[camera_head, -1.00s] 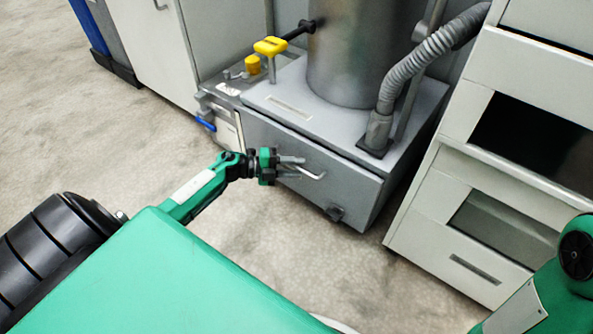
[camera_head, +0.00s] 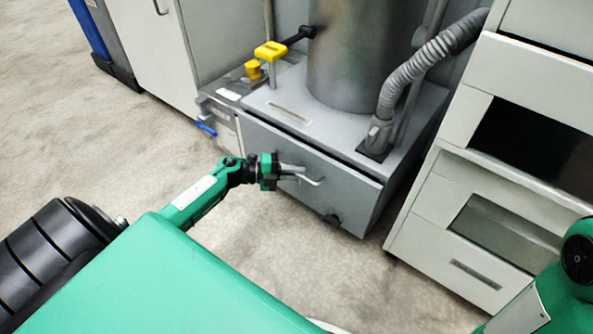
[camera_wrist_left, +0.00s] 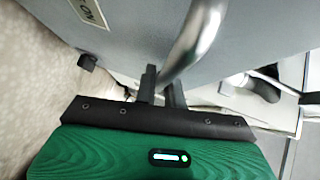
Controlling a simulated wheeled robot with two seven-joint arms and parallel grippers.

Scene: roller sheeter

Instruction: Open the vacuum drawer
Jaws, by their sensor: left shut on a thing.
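The vacuum drawer (camera_head: 300,165) is the grey front at the base of the metal vacuum unit. A thin dark gap runs along its top edge; how far it stands out is hard to tell. Its bent silver handle (camera_head: 312,182) also shows large in the left wrist view (camera_wrist_left: 192,42). My left gripper (camera_head: 290,174) is at the handle, shut on it. In the left wrist view its two dark fingers (camera_wrist_left: 162,88) straddle the bar's lower end. My right gripper is out of view.
A steel cylinder (camera_head: 345,55) and a ribbed hose (camera_head: 425,62) stand on the unit. A yellow handle (camera_head: 270,51) and a blue lever (camera_head: 206,128) are on its left. A white cabinet (camera_head: 440,225) stands close on the right. The floor (camera_head: 110,160) in front is clear.

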